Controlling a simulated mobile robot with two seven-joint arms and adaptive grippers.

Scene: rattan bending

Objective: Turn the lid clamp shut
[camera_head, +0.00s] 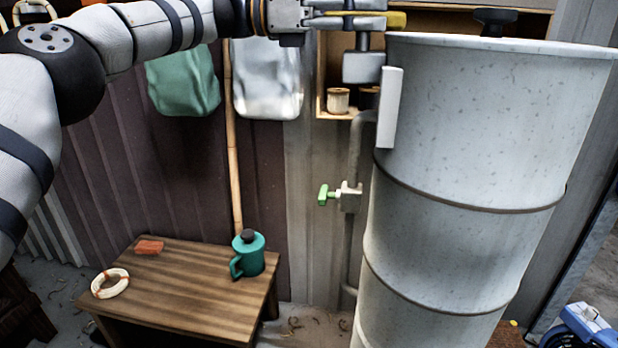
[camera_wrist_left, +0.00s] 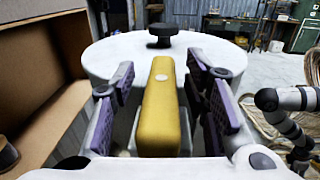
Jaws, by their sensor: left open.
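A tall speckled grey drum (camera_head: 480,130) stands at the right with a flat lid (camera_wrist_left: 110,55) that has a black knob (camera_head: 496,20) on top. A yellow clamp handle (camera_head: 397,19) is at the drum's upper left rim. It also shows in the left wrist view as a yellow bar (camera_wrist_left: 160,105) pointing toward the lid. My left gripper (camera_head: 372,22) is open at the rim, its purple-padded fingers on either side of the yellow handle, with gaps visible. A pale plate (camera_head: 390,108) is on the drum side below. My right gripper is not in view.
A wooden shelf box (camera_head: 322,75) with spools is close to the left of the drum. A pipe with a green-handled valve (camera_head: 328,195) runs beside the drum. A low wooden table (camera_head: 190,290) holds a teal jug (camera_head: 248,255), a ring and a red block.

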